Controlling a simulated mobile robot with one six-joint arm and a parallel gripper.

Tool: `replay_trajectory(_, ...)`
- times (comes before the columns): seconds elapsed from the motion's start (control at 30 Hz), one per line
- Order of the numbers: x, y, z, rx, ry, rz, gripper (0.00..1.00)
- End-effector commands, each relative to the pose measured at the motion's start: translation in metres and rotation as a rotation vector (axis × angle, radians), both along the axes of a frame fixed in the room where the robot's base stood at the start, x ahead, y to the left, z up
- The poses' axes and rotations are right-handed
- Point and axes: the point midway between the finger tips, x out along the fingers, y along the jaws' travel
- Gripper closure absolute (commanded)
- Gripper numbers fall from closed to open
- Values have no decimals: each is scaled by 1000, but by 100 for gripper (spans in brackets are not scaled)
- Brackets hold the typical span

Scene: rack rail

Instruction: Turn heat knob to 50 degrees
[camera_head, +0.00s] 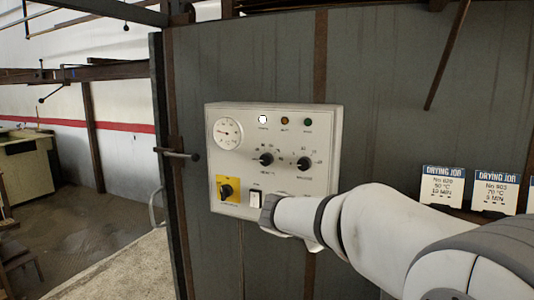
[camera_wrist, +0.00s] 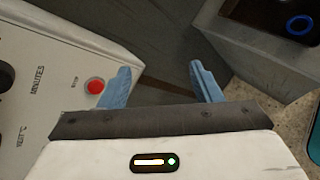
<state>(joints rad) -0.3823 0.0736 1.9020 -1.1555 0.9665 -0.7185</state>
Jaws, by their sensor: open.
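The heat knob (camera_head: 266,159) is the left of two black knobs on a pale control box (camera_head: 335,148); its label reads HEAT °C. Its setting is too small to read. The minutes knob (camera_head: 304,163) is to its right. My gripper (camera_head: 271,213) is at the lower front of the box, below the knobs; its fingers are hidden there. In the wrist view my gripper's blue fingers (camera_wrist: 160,84) are apart with nothing between them. The box face with HEAT and MINUTES labels is on the left there, beside the fingers.
The box also has a dial gauge (camera_head: 228,133), several lamps, a yellow-backed switch (camera_head: 228,189) and a rocker switch (camera_head: 255,198). A red button (camera_wrist: 94,87) is close to the left finger. Job cards stand at right; one (camera_head: 442,187) reads 50 °C. A handle (camera_head: 178,154) projects at left.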

Motion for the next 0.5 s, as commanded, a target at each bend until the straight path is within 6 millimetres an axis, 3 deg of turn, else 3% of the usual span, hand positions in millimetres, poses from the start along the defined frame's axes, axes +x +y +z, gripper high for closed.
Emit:
replay_trajectory(0.03, 27, 29, 23, -131, -4, 109, 42)
replay_trajectory(0.1, 57, 67, 49, -320, -18, 241, 42)
replay_trajectory(0.2, 87, 119, 78, -553, -48, 382, 42)
replay_trajectory(0.3, 104, 160, 98, -725, -76, 470, 42)
replay_trajectory(0.4, 111, 186, 109, -832, -96, 515, 42)
replay_trajectory(0.5, 117, 197, 114, -879, -106, 533, 42)
